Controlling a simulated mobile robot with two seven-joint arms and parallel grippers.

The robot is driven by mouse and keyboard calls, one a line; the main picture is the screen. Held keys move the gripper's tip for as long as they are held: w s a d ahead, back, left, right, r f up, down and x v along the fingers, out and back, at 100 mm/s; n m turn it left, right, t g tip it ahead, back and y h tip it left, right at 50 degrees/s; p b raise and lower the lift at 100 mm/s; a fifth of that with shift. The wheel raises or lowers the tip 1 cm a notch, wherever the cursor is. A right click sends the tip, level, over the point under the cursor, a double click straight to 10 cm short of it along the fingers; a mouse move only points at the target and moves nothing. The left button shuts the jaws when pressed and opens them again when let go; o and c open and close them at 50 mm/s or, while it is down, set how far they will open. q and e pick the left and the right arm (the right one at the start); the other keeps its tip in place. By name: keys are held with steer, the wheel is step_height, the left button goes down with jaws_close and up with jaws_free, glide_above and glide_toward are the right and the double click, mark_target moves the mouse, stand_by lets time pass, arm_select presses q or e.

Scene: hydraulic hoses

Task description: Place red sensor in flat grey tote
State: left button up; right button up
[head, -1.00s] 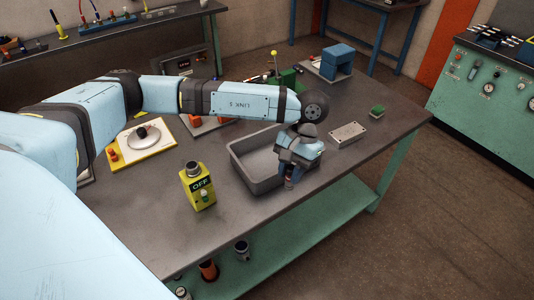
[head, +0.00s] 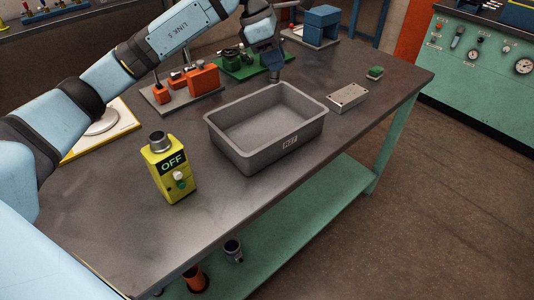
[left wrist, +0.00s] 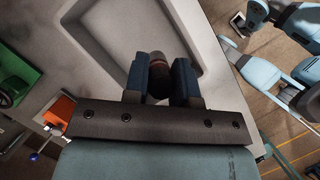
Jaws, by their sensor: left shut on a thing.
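The flat grey tote (head: 290,152) stands on the workbench; its visible inside is empty. My left gripper (head: 275,76) is above the bench at the tote's far rim. In the left wrist view, its two blue fingers (left wrist: 160,82) are shut on a dark cylinder with a reddish band, the red sensor (left wrist: 157,66). The tote's inside (left wrist: 110,30) lies beyond the fingertips there. In the head view the sensor is too small to tell clearly. Parts of my right arm show at the upper right of the wrist view; its jaws are not clear.
A yellow OFF box (head: 172,172) stands left of the tote. Orange blocks (head: 202,78) and a green fixture (head: 240,62) are behind it. A grey metal box (head: 348,97) and a small green block (head: 375,72) lie to the right. The bench's front edge is clear.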

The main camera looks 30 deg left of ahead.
arm_select(q)
steer(key=w+a+n+t+y+b, duration=0.1)
steer(key=w+a+n+t+b, duration=0.1)
steer(key=a+n+b, duration=0.3)
steer(key=n+b, duration=0.1)
steer(key=n, duration=0.1)
glide_above(267, 135)
step_height(267, 135, down, 14)
steer(key=shift+y, duration=0.3)
step_height(267, 135, down, 5)
steer(key=shift+f+b, duration=0.1)
steer(key=shift+b, duration=0.45)
arm_select(e)
steer(key=f, duration=0.2)
steer(key=a+f, duration=0.1)
steer(key=shift+w+f+t+y, duration=0.15)
steer(key=shift+w+t+y, duration=0.15)
steer(key=shift+t+y, duration=0.1)
arm_select(q)
steer(key=o, duration=0.9)
steer(key=shift+f, duration=0.1)
arm_select(e)
steer(key=shift+a+f, duration=0.1)
